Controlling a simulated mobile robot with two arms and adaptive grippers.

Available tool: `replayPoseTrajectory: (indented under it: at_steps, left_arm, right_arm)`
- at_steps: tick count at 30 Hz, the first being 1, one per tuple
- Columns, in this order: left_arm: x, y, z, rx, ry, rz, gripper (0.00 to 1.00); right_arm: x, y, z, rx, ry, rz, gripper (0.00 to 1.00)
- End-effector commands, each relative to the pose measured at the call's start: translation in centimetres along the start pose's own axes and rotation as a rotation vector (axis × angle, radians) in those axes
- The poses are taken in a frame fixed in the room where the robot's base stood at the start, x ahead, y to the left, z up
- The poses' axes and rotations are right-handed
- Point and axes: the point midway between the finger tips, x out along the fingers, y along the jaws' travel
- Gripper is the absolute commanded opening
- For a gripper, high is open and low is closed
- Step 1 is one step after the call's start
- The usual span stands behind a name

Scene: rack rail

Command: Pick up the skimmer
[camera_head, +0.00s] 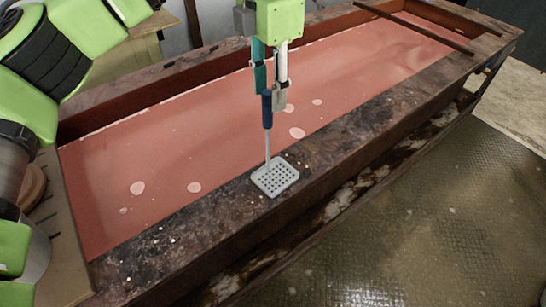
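The skimmer (267,112) is near the middle of the view, with its dark blue handle pointing up and a thin grey shaft below. Its square grey head with many holes (275,179) is at the bottom, over the near rim of the vat; I cannot tell whether it touches the rim. My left gripper (271,94) points down from above, with its fingertips on either side of the top of the blue handle. It looks shut on the handle, and part of the handle top is hidden by the fingers. My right gripper is not in view.
A long vat of reddish liquid (220,150) with pale floating spots runs across the view inside a dark, worn rim (345,138). Dark bars (415,27) cross its far right end. A wooden board (60,240) lies at lower left. The textured floor (430,220) at right is open.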

Motion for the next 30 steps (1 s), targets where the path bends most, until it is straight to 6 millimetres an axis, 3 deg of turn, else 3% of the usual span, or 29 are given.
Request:
replayPoseTrajectory:
  at_steps: [3,11,18,27,30]
  left_arm:
    - [1.6,0.1,0.0,-0.001,0.002,-0.002,0.35]
    - [3.5,0.3,0.0,-0.001,0.003,-0.003,0.35]
    - [7.0,0.8,0.1,-0.001,0.002,-0.002,0.35]
    - [7.7,0.8,0.2,-0.001,0.0,0.0,0.35]
    - [7.7,0.8,0.2,-0.002,0.0,0.0,0.12]
  right_arm:
    - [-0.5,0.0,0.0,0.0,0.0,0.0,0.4]
    - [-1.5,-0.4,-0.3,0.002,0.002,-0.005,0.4]
    - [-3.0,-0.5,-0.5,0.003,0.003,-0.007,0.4]
    - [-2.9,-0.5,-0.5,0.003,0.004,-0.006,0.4]
    - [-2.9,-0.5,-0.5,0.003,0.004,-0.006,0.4]
